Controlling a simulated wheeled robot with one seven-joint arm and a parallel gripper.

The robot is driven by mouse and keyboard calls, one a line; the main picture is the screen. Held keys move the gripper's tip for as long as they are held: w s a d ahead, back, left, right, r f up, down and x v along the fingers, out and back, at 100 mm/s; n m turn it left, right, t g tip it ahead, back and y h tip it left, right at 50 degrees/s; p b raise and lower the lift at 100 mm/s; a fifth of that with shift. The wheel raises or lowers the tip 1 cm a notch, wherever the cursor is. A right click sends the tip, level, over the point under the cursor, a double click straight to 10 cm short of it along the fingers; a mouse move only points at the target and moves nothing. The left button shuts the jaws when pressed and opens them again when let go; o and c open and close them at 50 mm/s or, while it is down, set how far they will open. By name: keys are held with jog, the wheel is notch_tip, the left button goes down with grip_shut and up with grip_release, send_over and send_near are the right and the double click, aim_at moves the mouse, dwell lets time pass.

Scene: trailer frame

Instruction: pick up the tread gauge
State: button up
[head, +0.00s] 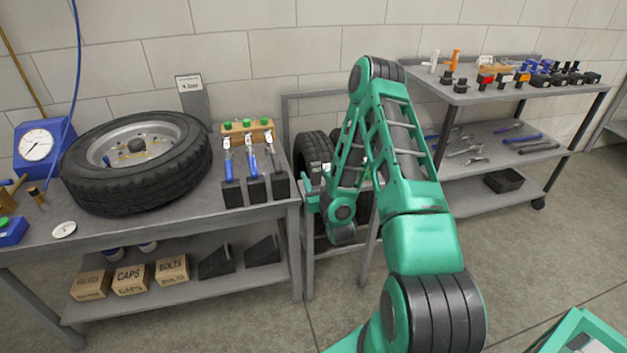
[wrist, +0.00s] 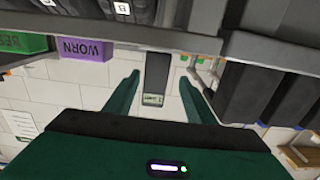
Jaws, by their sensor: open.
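I cannot tell for sure which thing is the tread gauge. My gripper (head: 313,190) is just right of this bench, partly hidden by my arm. In the wrist view my gripper (wrist: 159,97) is open, its green fingers apart. A dark grey upright piece with a small pale label (wrist: 153,99) shows between the fingers; I see no contact.
A tire on a rim (head: 137,160) fills much of the left bench (head: 190,222). More tires (head: 313,152) stand in a rack behind my gripper. A purple WORN bin (wrist: 84,49) and a green bin (wrist: 22,44) show in the wrist view. A shelf cart (head: 470,95) stands right.

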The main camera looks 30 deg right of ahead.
jog(key=shift+d+f+x, duration=0.15)
jog(key=shift+d+x, duration=0.05)
jog(key=shift+x, duration=1.3)
jog(key=shift+d+f+x, duration=0.15)
jog(key=shift+x, duration=1.35)
jog(key=shift+s, duration=0.1)
grip_shut()
